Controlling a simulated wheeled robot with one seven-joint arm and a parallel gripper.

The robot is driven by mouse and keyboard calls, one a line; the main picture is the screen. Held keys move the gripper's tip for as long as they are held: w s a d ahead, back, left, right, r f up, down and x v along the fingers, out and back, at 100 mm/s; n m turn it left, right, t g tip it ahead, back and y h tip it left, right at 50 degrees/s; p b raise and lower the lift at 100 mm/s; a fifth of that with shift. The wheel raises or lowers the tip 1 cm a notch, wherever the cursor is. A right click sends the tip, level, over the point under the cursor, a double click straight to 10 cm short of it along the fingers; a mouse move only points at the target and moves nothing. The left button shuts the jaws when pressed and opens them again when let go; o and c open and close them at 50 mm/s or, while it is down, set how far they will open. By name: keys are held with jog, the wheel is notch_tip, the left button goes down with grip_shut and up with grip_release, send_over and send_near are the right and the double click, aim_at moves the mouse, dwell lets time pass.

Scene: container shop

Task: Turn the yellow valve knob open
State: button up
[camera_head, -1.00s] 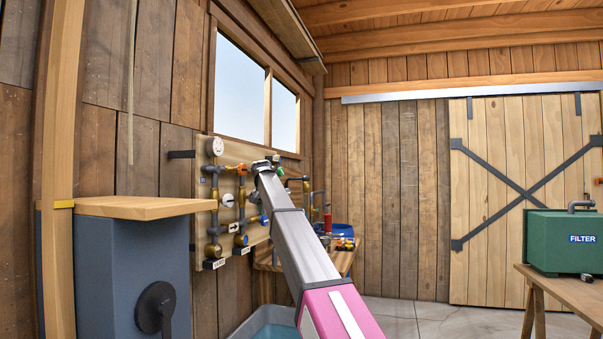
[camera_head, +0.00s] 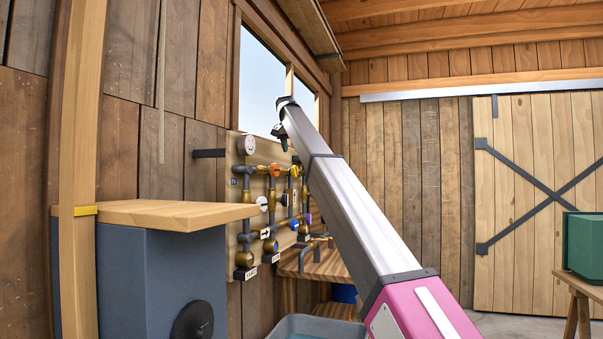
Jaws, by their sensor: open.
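The pipe board (camera_head: 232,185) hangs on the plank wall, left of the middle of the view. It carries dark and brass pipes with several small coloured knobs. An orange knob (camera_head: 274,170) and a yellow-orange knob (camera_head: 294,171) sit on its upper part; at this size I cannot tell for certain which is the yellow one or how it is turned. Blue knobs (camera_head: 270,246) sit lower. My gripper (camera_head: 283,143) is at the far end of my raised arm, above and in front of the knobs, apart from them. It is open and holds nothing visible. My arm hides the board's right side.
A blue-grey cabinet (camera_head: 160,275) with a wooden top (camera_head: 165,213) stands in front, left of the board. A grey tub (camera_head: 315,325) is below the board. A wooden bench (camera_head: 320,265) stands behind my arm. A green box (camera_head: 585,243) sits on a table at right.

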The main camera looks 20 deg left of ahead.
aim_at(295, 171)
jog(key=x, duration=1)
jog(key=shift+f, duration=0.4)
jog(key=shift+c, duration=0.3)
grip_shut()
